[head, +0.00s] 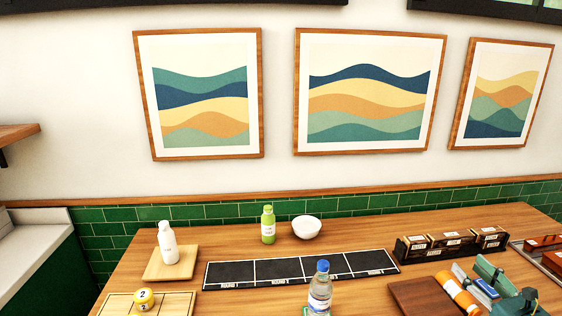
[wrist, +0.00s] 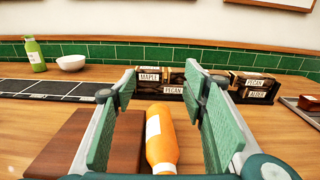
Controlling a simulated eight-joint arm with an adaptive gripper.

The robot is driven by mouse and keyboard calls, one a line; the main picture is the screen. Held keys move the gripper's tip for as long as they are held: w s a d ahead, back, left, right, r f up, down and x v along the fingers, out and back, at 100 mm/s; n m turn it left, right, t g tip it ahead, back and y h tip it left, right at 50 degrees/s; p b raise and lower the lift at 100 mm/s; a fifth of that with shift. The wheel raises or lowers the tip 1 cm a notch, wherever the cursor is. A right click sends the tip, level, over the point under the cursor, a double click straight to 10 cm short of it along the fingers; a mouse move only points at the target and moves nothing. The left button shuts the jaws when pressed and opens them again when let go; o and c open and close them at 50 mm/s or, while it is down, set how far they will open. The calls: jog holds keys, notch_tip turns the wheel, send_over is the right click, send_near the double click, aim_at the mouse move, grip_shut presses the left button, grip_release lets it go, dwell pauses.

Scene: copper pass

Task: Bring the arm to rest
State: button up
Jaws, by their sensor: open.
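My gripper (wrist: 163,95) is open, its two green pads wide apart in the wrist view. In the head view my gripper (head: 470,281) is at the lower right, over the table's front part. An orange bottle with a white label (wrist: 160,140) shows between and below the fingers, and also at the lower right of the head view (head: 457,293). It appears to lie by a dark brown board (wrist: 88,143). I cannot tell whether the fingers touch it; nothing is gripped.
Boxes in a black holder (head: 452,243) stand behind my gripper. A black sectioned mat (head: 300,270), a clear blue-capped bottle (head: 320,290), a green bottle (head: 268,225), a white bowl (head: 307,227) and a white bottle on a wooden board (head: 168,243) are to the left. A yellow ball (head: 144,299) is at front left.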

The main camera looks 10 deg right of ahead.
jog(key=w+a+n+g+y, duration=0.2)
jog(key=a+n+g, duration=0.2)
jog(key=a+n, duration=0.65)
jog(key=w+a+n+g+y, duration=0.1)
jog(key=w+a+n+g, duration=0.3)
jog(key=a, duration=1.1)
jog(key=s+a+r+n+g+h, duration=0.2)
jog(key=s+a+n, duration=1.2)
jog(key=n, duration=0.7)
jog(key=shift+s+a+r+g+h, duration=0.4)
jog(key=shift+s+r+h, duration=0.25)
jog(key=shift+s, duration=1)
jog(key=shift+f, duration=0.1)
jog(key=shift+o, duration=1.3)
